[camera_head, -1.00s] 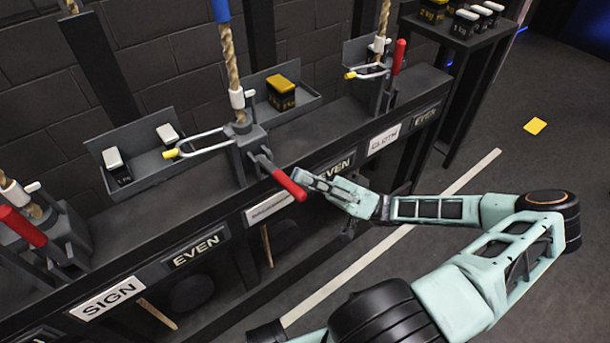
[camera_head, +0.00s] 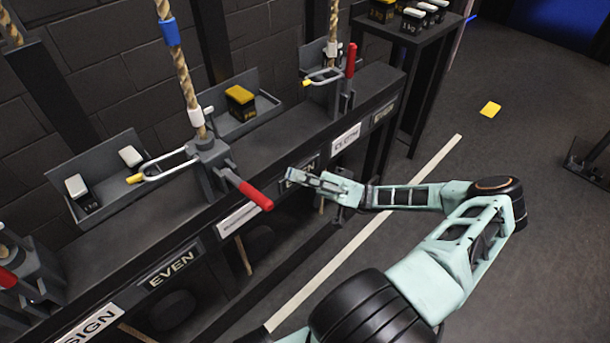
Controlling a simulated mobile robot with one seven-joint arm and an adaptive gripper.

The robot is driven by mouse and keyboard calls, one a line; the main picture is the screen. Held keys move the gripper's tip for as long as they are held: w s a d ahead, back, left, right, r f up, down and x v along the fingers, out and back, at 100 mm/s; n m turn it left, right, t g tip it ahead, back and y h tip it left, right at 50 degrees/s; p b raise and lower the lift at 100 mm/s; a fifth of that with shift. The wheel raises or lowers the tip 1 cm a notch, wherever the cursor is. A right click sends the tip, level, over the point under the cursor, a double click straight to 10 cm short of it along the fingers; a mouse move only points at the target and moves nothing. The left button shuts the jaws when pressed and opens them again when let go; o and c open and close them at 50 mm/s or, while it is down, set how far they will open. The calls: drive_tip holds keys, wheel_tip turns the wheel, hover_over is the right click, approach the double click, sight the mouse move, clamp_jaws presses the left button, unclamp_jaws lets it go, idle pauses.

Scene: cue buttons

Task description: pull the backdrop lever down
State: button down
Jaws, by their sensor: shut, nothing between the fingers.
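The middle lever has a red handle (camera_head: 256,196) that sticks out from its grey rope-lock mount toward the lower right. The white label (camera_head: 240,217) below it is too blurred to read, so I cannot confirm it says backdrop. A rope (camera_head: 181,80) with a blue band runs up from this mount. My gripper (camera_head: 292,174) is to the right of the red handle, with a visible gap between them. Its fingers are shut and empty, pointing left toward the rail.
A right lever (camera_head: 351,62) stands upright above the CLOTH label (camera_head: 345,138). Another red handle (camera_head: 7,278) is at the left edge, above the SIGN label (camera_head: 90,326). Trays with weights (camera_head: 240,102) sit along the rail. A stand with weights (camera_head: 411,22) is behind at right. Open floor lies right.

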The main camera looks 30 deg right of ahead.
drive_tip(key=shift+v, duration=1.15)
drive_tip(key=shift+w+a, duration=0.1)
drive_tip(key=shift+w, duration=0.1)
